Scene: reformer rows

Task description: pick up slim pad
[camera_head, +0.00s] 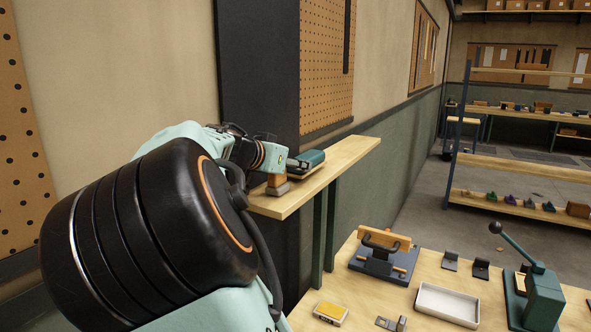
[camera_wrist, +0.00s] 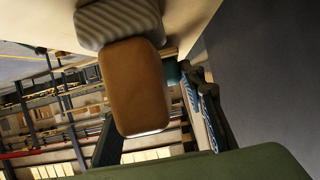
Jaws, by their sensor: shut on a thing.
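A slim green pad (camera_head: 311,158) with a pale tan underside is at the tip of my gripper (camera_head: 294,164), over the wall shelf in the head view. My gripper is shut on it. I cannot tell whether the pad touches the shelf. In the wrist view a small teal part of the pad (camera_wrist: 172,74) shows beside a dark finger; a brown block hides the rest. My gripper is also partly hidden there.
The brown block (camera_wrist: 135,90) with a grey ribbed base (camera_wrist: 118,20) stands on the wooden shelf (camera_head: 345,161) close under my gripper. Below is a workbench (camera_head: 390,312) with a clamp fixture (camera_head: 383,255), a white tray (camera_head: 447,304) and a green lever press (camera_head: 540,296).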

